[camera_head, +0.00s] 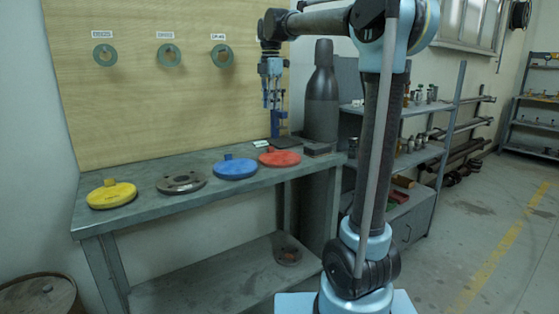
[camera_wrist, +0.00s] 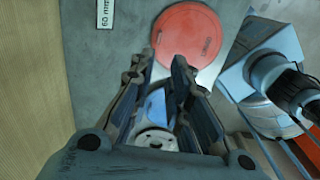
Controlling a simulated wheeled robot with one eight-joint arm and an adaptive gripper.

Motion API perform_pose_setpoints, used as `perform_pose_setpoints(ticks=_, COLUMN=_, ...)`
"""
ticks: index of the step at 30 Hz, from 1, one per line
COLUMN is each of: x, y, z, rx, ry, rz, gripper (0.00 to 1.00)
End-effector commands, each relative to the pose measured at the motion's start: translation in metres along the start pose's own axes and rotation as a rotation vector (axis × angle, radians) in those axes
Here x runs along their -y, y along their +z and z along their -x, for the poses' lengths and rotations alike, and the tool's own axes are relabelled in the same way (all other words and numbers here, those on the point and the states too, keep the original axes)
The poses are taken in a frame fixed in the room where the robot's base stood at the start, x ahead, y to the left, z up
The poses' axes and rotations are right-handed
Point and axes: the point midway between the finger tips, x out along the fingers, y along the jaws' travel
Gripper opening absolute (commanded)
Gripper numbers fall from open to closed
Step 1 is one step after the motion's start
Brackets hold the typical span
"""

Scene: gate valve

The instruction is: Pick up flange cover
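My gripper (camera_head: 271,101) hangs in the air above the back of the workbench, pointing down. In the wrist view my gripper (camera_wrist: 163,62) has its two fingers apart, with no held object visible. A round red cover (camera_head: 280,158) with a small raised handle lies flat on the bench below. In the wrist view the red cover (camera_wrist: 188,37) lies beyond the fingertips, partly hidden by the right finger. A blue cover (camera_head: 236,170) and a yellow cover (camera_head: 111,196) lie farther left. A blue surface shows between the fingers; I cannot tell whether it is the blue cover.
A dark grey flange (camera_head: 181,183) lies between the yellow and blue covers on the workbench (camera_head: 145,218). A dark gas cylinder (camera_head: 322,92) stands at the bench's right end. Three green rings, including one (camera_head: 105,54), hang on the wooden backboard (camera_head: 150,105).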

Motion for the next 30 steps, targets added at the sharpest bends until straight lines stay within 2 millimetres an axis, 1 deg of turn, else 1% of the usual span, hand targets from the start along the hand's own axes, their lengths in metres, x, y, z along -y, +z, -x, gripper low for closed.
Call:
perform_pose_setpoints(ticks=2, x=-0.004, y=-0.001, z=-0.002, rx=0.000, ry=-0.002, rz=0.017, gripper=0.17)
perform_pose_setpoints(ticks=5, x=-0.004, y=-0.002, z=-0.012, rx=0.000, ry=-0.002, rz=0.022, gripper=0.17)
perform_pose_setpoints(ticks=18, x=-0.004, y=-0.001, z=-0.089, rx=0.000, ry=-0.002, rz=0.020, gripper=0.17)
perform_pose_setpoints(ticks=21, x=-0.004, y=-0.001, z=-0.104, rx=0.000, ry=-0.002, rz=0.019, gripper=0.17)
perform_pose_setpoints(ticks=24, x=-0.003, y=-0.001, z=-0.114, rx=0.000, ry=-0.002, rz=0.019, gripper=0.17)
perform_pose_setpoints(ticks=30, x=-0.003, y=-0.001, z=-0.124, rx=0.000, ry=-0.002, rz=0.019, gripper=0.17)
